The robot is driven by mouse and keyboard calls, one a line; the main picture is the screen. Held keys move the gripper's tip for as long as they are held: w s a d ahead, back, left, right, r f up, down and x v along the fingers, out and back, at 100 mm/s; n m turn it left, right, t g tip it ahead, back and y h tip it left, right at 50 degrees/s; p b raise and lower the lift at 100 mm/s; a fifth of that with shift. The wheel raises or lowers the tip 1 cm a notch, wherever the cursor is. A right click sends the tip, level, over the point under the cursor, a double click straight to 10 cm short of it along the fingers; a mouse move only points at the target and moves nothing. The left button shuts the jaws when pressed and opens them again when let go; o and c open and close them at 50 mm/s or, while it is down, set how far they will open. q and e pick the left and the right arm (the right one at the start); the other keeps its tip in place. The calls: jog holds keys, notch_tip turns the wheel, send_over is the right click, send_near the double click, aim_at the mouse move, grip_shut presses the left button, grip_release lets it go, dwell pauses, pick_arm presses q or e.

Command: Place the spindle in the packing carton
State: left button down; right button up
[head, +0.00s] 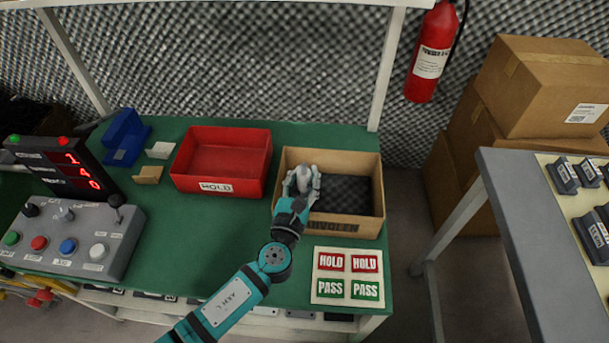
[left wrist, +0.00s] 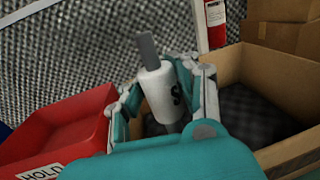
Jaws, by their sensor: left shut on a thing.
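The spindle (left wrist: 158,92) is a pale cylinder with a dark mark and a grey shaft at its top. It stands roughly upright, slightly tilted, between the fingers of my left gripper (head: 303,182), which is shut on it. In the head view the spindle (head: 304,176) is partly hidden by the fingers. The packing carton (head: 376,188) is an open brown box with dark foam inside. My left gripper is over the carton's left part; the spindle's lower end is hidden, so I cannot tell whether it touches the foam. My right gripper is not in view.
A red HOLD bin (head: 221,190) stands left of the carton. A card of HOLD and PASS labels (head: 347,276) lies in front. A control box (head: 75,240) and a blue holder (head: 124,138) are at the left. A grey table (head: 510,220) stands right, across a gap.

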aim_at(303, 182)
pick_arm(q)
jog(key=shift+f, duration=0.35)
jog(key=c, duration=1)
grip_release()
jog(key=shift+o, duration=0.2)
jog(key=shift+r, duration=0.2)
jog(key=s, duration=0.2)
jog(key=s+a, duration=0.1)
jog(key=s, duration=0.2)
jog(key=s+p, duration=0.1)
jog(key=s, duration=0.1)
jog(key=shift+s+a+r, duration=0.15)
jog(key=shift+a+r, duration=0.05)
jog(key=shift+r, duration=0.2)
jog(key=shift+s+d, duration=0.1)
